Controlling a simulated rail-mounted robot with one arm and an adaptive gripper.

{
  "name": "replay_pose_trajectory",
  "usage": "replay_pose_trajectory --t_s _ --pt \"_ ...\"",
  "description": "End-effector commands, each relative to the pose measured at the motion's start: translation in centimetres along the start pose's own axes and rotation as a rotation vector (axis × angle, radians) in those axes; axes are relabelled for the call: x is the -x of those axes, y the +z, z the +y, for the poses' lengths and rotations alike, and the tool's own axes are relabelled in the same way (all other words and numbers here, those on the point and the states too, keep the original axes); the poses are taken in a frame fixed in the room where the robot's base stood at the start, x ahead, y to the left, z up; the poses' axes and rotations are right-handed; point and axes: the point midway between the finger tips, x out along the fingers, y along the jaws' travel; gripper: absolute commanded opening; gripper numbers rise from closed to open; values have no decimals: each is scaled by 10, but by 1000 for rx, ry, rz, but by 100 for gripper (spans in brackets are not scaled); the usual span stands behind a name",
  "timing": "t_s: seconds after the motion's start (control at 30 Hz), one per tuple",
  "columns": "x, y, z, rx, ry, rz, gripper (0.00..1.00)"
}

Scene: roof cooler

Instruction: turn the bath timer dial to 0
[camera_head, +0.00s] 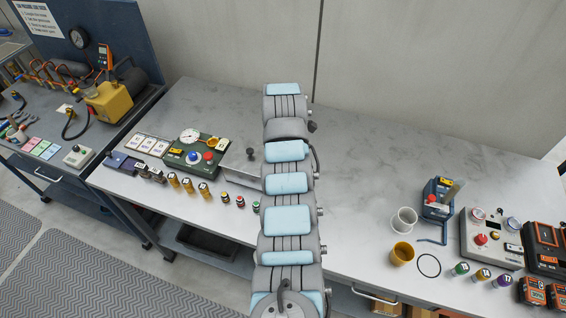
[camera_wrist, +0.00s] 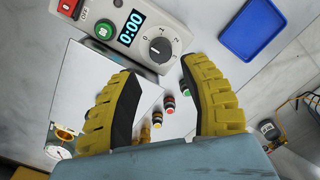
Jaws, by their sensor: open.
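The bath timer dial (camera_wrist: 158,48) is a dark round knob with a ring of marks on a pale control box, at the top of the wrist view. I cannot tell which mark it points to. The display (camera_wrist: 130,27) beside it reads 0:00. In the head view my arm covers the dial and my gripper.
A green button (camera_wrist: 104,29) and red OFF switch (camera_wrist: 67,6) are on the same box. A blue tray (camera_wrist: 252,28) lies to its right. Small capped vials (camera_wrist: 168,105) stand between the fingers. A metal box (camera_head: 242,165) and green gauge unit (camera_head: 197,156) stand left of my arm.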

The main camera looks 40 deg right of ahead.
Motion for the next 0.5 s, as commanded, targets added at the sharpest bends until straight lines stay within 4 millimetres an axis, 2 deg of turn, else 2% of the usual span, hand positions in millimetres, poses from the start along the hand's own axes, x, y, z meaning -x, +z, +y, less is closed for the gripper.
replay_pose_trajectory --t_s 0.3,0.5 --pt "13 -3 -1 -4 8 9 45" --pt "37 -2 0 -4 14 8 45"
